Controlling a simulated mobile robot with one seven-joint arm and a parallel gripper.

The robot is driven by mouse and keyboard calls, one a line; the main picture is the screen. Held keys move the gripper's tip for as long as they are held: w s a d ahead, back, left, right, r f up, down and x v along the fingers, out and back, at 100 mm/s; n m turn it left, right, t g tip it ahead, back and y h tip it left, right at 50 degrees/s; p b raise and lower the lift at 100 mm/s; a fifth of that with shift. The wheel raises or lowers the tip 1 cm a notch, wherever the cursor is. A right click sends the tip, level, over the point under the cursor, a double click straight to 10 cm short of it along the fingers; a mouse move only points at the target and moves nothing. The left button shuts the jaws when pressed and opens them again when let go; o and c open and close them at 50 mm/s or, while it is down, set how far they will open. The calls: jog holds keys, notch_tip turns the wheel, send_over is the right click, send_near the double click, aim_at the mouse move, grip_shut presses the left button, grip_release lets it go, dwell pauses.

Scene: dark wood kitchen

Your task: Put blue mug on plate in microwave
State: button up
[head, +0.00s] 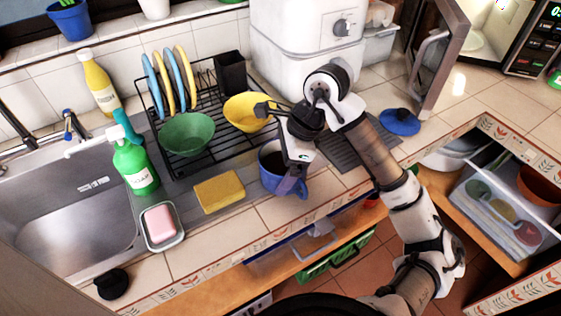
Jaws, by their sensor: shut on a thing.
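The blue mug (268,170) stands upright, or nearly so, at the counter's front edge, right of the yellow sponge. My gripper (290,186) comes down over the mug's right side and is shut on it near the handle. The fingers hide part of the mug, and I cannot tell whether its base touches the counter. The microwave (525,40) is at the top right with its door (437,55) swung open. A pale plate (478,42) shows partly inside it, cut off by the frame's top edge.
A dish rack (185,160) holds plates, a green bowl (187,134) and a yellow bowl (246,112). A blue lid-like object (400,122) lies near the microwave door. A white appliance (305,45) stands behind my arm. An open drawer (500,205) is at right.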

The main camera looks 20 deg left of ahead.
jog(key=shift+f+b, duration=0.15)
jog(key=shift+b, duration=0.15)
jog(key=o, duration=0.9)
jog(key=shift+c, duration=0.2)
